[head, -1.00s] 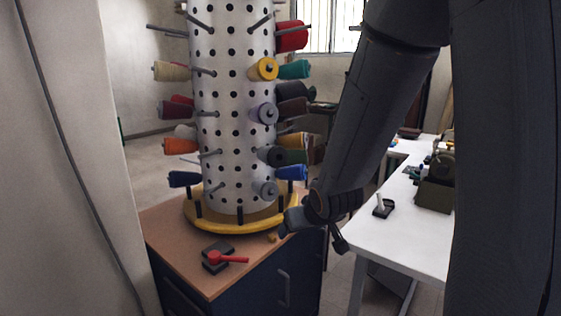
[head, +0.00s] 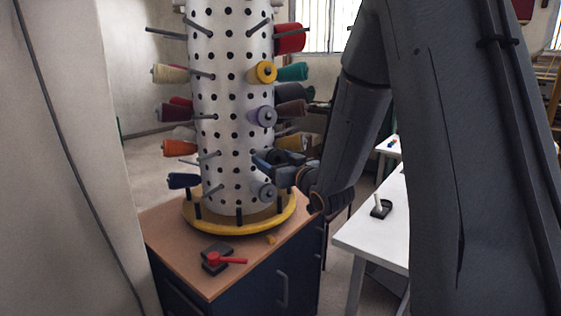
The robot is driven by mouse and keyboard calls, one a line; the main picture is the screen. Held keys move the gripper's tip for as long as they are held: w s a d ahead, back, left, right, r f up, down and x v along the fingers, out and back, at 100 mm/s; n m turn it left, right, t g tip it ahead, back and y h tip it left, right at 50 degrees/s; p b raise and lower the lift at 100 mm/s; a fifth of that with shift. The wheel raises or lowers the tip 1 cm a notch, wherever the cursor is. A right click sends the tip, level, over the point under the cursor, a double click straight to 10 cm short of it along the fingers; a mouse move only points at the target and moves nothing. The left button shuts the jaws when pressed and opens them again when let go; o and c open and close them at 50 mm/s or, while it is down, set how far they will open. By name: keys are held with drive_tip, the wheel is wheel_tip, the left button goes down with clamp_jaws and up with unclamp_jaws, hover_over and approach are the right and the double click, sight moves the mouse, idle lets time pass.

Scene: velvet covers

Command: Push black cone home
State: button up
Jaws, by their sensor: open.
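A white perforated column (head: 228,130) carries thread cones on pegs. A very dark cone (head: 278,155), which looks black, sits on the column's right side, below the lilac cone (head: 264,117). My gripper (head: 262,163) is at this dark cone, with its jaws open. It hides part of the cone, and I cannot tell whether they touch. How far the cone sits on its peg is also hidden.
A yellow ring base (head: 240,228) holds the column on a wooden-topped cabinet (head: 185,262). A red-handled tool (head: 226,260) lies at its front. Close by are a grey cone (head: 265,192) and a yellow-brown cone (head: 294,142). A white table (head: 375,240) stands to the right.

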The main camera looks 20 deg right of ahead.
sight(261, 153)
drive_tip(key=shift+p+x, duration=0.3)
drive_tip(key=shift+x, duration=1.4)
drive_tip(key=c, duration=1.1)
drive_tip(key=shift+f+b+x, duration=0.15)
drive_tip(key=shift+b+x, duration=0.2)
drive_tip(key=shift+x, duration=0.55)
drive_tip(key=shift+f+b+x, duration=0.2)
drive_tip(key=shift+b+x, duration=0.2)
drive_tip(key=shift+x, duration=0.5)
drive_tip(key=shift+f+b+x, duration=0.15)
drive_tip(key=shift+b+x, duration=0.2)
drive_tip(key=shift+x, duration=0.55)
drive_tip(key=o, duration=1.1)
drive_tip(key=shift+o, duration=0.2)
